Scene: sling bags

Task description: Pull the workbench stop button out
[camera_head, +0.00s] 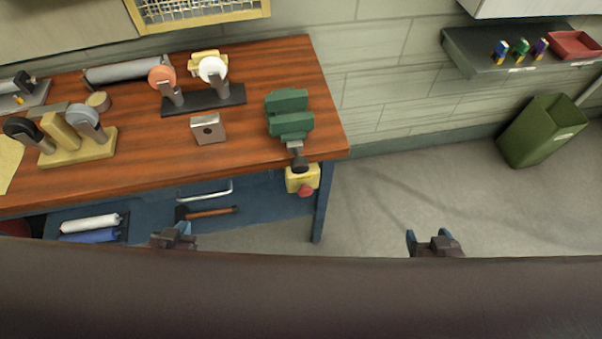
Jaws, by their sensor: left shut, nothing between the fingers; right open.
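The stop button (306,190) is a small red knob on a yellow box (301,175). The box is mounted at the front right corner of the wooden workbench (255,140), below the green vise (290,116). Whether the button is in or out cannot be told at this size. My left gripper (183,229) is shut and empty, low in front of the bench, to the left of the button and apart from it. My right gripper (427,236) is open and empty over the floor, to the right of the button and apart from it.
Tape dispensers (195,95) and a small metal block (208,129) are on the bench. A hammer (208,212) and rolls (90,223) lie on the lower shelf. A green bin (540,132) stands at the right. The floor right of the bench is clear.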

